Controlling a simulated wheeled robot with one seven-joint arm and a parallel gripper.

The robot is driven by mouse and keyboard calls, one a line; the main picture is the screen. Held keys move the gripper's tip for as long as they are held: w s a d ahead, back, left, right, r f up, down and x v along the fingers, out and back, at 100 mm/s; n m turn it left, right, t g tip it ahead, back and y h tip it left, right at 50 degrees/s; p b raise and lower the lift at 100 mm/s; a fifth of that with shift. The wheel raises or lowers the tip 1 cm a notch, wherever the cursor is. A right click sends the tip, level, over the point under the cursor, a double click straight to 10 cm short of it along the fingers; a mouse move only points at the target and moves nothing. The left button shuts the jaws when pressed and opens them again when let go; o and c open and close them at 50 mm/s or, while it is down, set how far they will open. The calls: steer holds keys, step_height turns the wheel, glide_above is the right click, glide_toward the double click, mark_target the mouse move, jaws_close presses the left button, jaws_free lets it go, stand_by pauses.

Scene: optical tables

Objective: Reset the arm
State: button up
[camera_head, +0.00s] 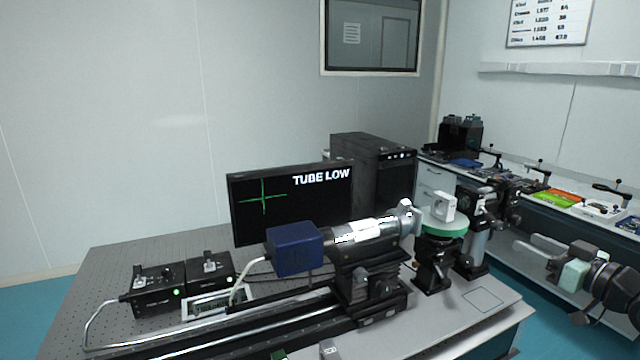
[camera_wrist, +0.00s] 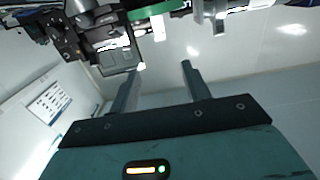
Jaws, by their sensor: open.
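My gripper (camera_head: 527,242) is at the right of the head view, held off the right end of the near optical table (camera_head: 110,262). Its two fingers point left toward the mounts on that table. In the wrist view the fingers (camera_wrist: 162,66) are spread apart with nothing between them. The teal gripper body fills the bottom of that view. The wrist picture looks upside down, with the green round stage (camera_wrist: 155,9) and optics along its top edge.
The near table holds a rail with a silver tube (camera_head: 365,232), a blue box (camera_head: 294,248), a green-topped stage (camera_head: 444,226) with a white piece, and black boxes (camera_head: 158,289). A monitor (camera_head: 290,205) reads "TUBE LOW". A cluttered bench (camera_head: 540,235) runs along the right.

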steer(key=w+a+f+n+g+h+b, duration=0.1)
steer(key=w+a+f+g+b, duration=0.2)
steer(key=a, duration=0.8)
steer(key=s+a+f+g+h, duration=0.25)
steer(key=a+g, duration=0.25)
steer(key=a, duration=0.5)
steer(key=s+a+n+g+h+b, duration=0.1)
steer(key=s+a+g, duration=0.3)
steer(key=s, duration=1)
steer(key=s+a+n+g+h+b, duration=0.1)
steer(key=s+a+g, duration=0.3)
steer(key=s+a, duration=0.4)
steer(key=s+f, duration=0.1)
steer(key=s, duration=0.5)
steer(key=shift+s+n+g, duration=0.15)
steer(key=shift+n+g, duration=0.25)
